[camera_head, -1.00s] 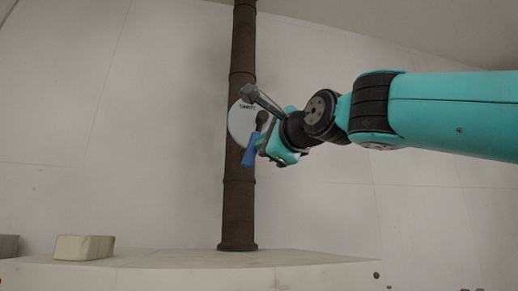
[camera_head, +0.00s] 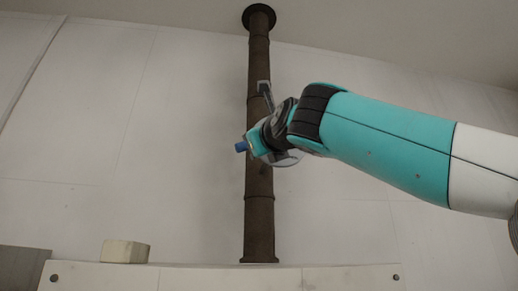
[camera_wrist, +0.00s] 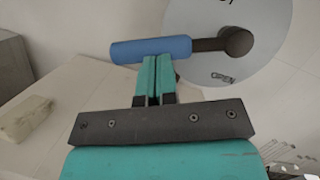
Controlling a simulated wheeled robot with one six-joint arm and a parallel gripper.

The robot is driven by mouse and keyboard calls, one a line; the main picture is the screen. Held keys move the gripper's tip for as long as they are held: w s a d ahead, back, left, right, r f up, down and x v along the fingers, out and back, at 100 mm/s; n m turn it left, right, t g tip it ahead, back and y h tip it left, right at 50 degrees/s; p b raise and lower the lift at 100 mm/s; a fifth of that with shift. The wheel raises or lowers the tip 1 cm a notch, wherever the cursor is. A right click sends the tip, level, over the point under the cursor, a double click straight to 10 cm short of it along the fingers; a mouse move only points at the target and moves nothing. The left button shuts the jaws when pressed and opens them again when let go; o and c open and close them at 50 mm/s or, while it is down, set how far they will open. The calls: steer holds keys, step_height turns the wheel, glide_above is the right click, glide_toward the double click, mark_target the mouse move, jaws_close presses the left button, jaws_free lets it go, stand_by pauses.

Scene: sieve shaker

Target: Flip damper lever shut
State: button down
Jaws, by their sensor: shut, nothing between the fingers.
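The damper lever has a blue grip (camera_wrist: 150,49) on a dark rod that runs to a round hub (camera_wrist: 236,42) on a pale disc (camera_wrist: 270,62). In the wrist view the lever points left, and "OPEN" is printed on the disc below the hub. Another marking at the top is cut off. My gripper (camera_wrist: 155,62) is shut and empty, its fingertips at the lower edge of the blue grip; contact looks likely but is not certain. In the head view the blue grip's end (camera_head: 241,146) sticks out left of my gripper (camera_head: 254,143), which hides most of the lever.
A brown vertical pipe (camera_head: 259,218) runs behind the disc from ceiling to ledge. A pale block (camera_head: 125,251) rests on the ledge (camera_head: 210,278) at lower left. The white wall left of the pipe is clear.

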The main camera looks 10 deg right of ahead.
steer(key=shift+a+r+p, duration=0.35)
steer(key=shift+r+p, duration=0.05)
steer(key=shift+r, duration=0.15)
steer(key=shift+a+r+p, duration=0.3)
steer(key=shift+r+p, duration=0.05)
steer(key=shift+r, duration=0.3)
steer(key=s+f+b, duration=0.6)
steer(key=s+b, duration=0.3)
steer(key=s, duration=0.2)
steer(key=shift+s+d+f+b, duration=0.15)
steer(key=shift+d+f+b, duration=0.05)
steer(key=shift+f+b, duration=0.15)
